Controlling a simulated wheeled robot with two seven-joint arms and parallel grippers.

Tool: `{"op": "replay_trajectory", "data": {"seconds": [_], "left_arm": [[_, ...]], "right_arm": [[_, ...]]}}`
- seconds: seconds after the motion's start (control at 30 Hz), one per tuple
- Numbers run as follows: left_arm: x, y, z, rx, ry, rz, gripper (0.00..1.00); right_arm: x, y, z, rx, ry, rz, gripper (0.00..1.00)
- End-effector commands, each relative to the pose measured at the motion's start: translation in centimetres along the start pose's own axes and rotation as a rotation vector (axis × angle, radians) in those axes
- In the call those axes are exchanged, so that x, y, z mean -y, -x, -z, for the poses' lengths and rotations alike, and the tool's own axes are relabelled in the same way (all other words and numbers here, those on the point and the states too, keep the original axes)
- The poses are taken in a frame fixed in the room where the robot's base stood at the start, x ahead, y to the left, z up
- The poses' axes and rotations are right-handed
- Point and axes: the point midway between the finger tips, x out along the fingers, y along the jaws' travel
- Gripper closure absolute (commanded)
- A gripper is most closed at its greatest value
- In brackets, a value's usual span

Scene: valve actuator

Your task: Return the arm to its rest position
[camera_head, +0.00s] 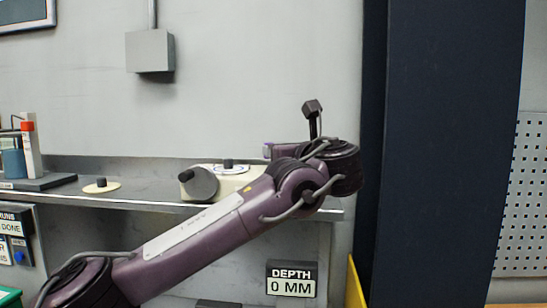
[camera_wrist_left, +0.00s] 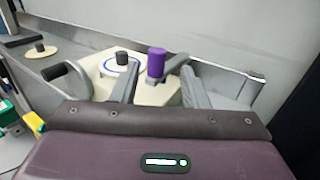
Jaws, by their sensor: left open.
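My left arm (camera_head: 195,238) reaches up from the lower left in the head view, with its wrist in front of the shelf's right end. My left gripper (camera_wrist_left: 160,70) is open; its two grey fingers show in the wrist view, and the wrist hides them in the head view. A cream valve actuator (camera_head: 232,179) sits on the shelf, with a black-knobbed dial (camera_wrist_left: 122,60) and a dark side handle (camera_head: 199,184). A purple knob (camera_wrist_left: 156,62) on a grey lever appears between the fingers in the wrist view; I cannot tell whether they touch it. My right gripper is out of view.
The grey shelf (camera_head: 135,197) runs along the wall. A round disc with a black knob (camera_head: 101,186) lies to the left. A depth sign (camera_head: 291,279) reads 0 MM below the shelf. A dark column (camera_head: 440,150) stands at right. The wall above is mostly clear.

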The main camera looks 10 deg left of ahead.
Motion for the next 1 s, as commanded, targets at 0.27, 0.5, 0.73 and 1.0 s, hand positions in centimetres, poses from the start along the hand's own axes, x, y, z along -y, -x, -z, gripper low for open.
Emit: {"op": "replay_trajectory", "data": {"seconds": [0.27, 0.5, 0.73, 1.0], "left_arm": [[0.0, 1.9, -0.1, 0.001, 0.002, 0.001, 0.59], [0.0, 1.8, -0.2, 0.000, 0.001, 0.000, 0.59], [0.0, 1.8, -3.8, 0.001, 0.002, 0.000, 0.59], [0.0, 1.8, -7.6, 0.000, 0.001, 0.000, 0.59]], "right_arm": [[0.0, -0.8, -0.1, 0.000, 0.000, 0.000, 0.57], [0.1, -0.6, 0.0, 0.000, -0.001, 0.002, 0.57], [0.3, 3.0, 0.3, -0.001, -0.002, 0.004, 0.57], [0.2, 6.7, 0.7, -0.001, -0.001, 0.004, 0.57]]}}
